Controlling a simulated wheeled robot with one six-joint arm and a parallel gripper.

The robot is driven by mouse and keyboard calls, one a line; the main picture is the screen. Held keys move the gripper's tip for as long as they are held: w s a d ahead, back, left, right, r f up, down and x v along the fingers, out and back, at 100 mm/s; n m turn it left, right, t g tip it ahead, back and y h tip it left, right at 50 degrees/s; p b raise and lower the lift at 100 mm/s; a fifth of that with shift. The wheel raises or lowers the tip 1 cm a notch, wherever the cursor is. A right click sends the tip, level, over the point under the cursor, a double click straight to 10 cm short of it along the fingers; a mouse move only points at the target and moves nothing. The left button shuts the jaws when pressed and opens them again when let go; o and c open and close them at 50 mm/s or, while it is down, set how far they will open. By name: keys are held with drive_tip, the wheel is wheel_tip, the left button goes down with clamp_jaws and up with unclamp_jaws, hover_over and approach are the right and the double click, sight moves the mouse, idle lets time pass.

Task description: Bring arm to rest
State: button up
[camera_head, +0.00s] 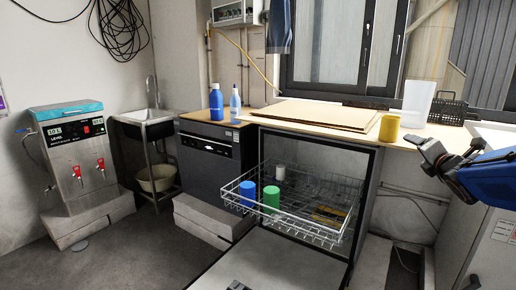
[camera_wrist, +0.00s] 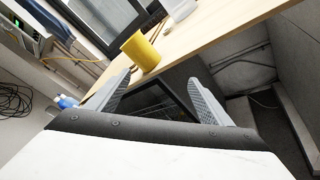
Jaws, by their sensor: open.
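My gripper (camera_head: 446,145) is at the right of the head view, in front of the wooden counter (camera_head: 345,119) and near its height. In the wrist view my gripper (camera_wrist: 158,82) has its two grey fingers wide apart with nothing between them. A yellow cup (camera_head: 389,128) stands on the counter, apart from the fingers; it also shows in the wrist view (camera_wrist: 140,52), beyond the fingertips.
A clear container (camera_head: 417,102) stands behind the yellow cup.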

drive_tip(key=s+a+f+m+g+y, duration=0.1)
drive_tip(key=s+a+f+m+g, duration=0.2)
drive_tip(key=s+a+f+m, duration=0.3)
drive_tip(key=s+a+f+m+g+y, duration=0.1)
drive_tip(key=s+a+f+m+g, duration=0.3)
drive_tip(key=s, duration=1.2)
drive_tip(key=s+a+f+m+g+y, duration=0.1)
drive_tip(key=s+a+f+m+g, duration=0.3)
drive_tip(key=s+a+f+m, duration=0.6)
drive_tip(key=s+a+m, duration=0.1)
drive_tip(key=a+m, duration=0.1)
drive_tip(key=m, duration=0.2)
drive_tip(key=shift+s+a, duration=0.15)
